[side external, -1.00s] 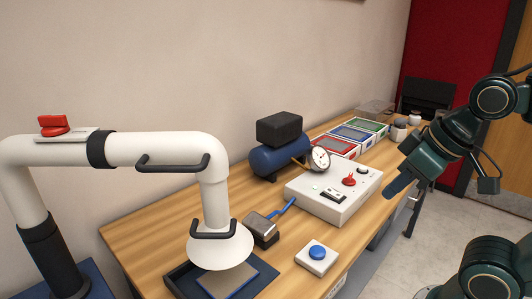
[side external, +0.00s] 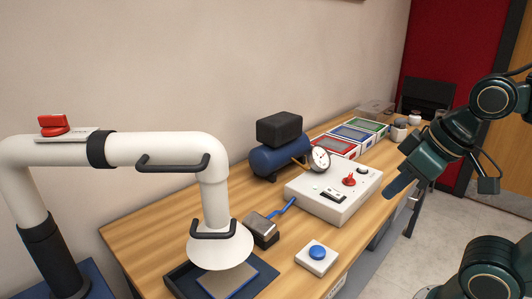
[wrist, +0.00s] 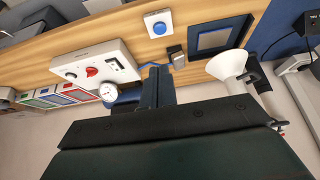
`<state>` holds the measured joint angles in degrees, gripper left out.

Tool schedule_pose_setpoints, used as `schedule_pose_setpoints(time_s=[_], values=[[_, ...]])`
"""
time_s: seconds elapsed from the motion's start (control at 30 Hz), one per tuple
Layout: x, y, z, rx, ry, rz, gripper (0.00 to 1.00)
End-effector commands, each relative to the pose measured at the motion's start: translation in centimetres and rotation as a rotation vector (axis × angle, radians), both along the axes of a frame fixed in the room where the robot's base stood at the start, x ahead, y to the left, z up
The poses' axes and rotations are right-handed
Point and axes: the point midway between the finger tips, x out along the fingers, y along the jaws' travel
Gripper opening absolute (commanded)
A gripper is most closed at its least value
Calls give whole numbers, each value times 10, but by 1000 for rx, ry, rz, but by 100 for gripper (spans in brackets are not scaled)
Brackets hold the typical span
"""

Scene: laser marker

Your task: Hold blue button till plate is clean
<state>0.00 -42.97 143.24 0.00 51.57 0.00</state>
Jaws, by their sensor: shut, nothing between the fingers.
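The blue button (side external: 318,252) sits on a small white box at the front edge of the wooden table; it also shows at the top of the wrist view (wrist: 159,28). The plate (side external: 228,283) lies in a dark tray (side external: 180,280) under the white extraction hood (side external: 221,250), which partly covers it; the wrist view shows the plate (wrist: 214,39) more openly. I cannot tell from here how clean it is. My gripper (side external: 392,192) is shut and empty, in the air right of the white control box, well apart from the button.
The white control box (side external: 330,200) has a red knob and a gauge (side external: 320,158) behind it. A blue compressor tank (side external: 272,163) stands near the wall. A grey tool with a blue hose (side external: 262,226) lies by the hood. Red, blue and green bins (side external: 352,134) stand farther back.

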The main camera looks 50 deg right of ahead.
Motion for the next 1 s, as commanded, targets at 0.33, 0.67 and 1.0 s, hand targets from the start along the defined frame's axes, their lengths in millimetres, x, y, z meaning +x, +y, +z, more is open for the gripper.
schedule_pose_setpoints(time_s=[0.33, 0.67, 1.0], values=[[0, 0, 0, 0, 0, 0, 0], [2, 0, -1, 6, 7, -8, 0], [21, 5, -13, 80, 72, -76, 0]])
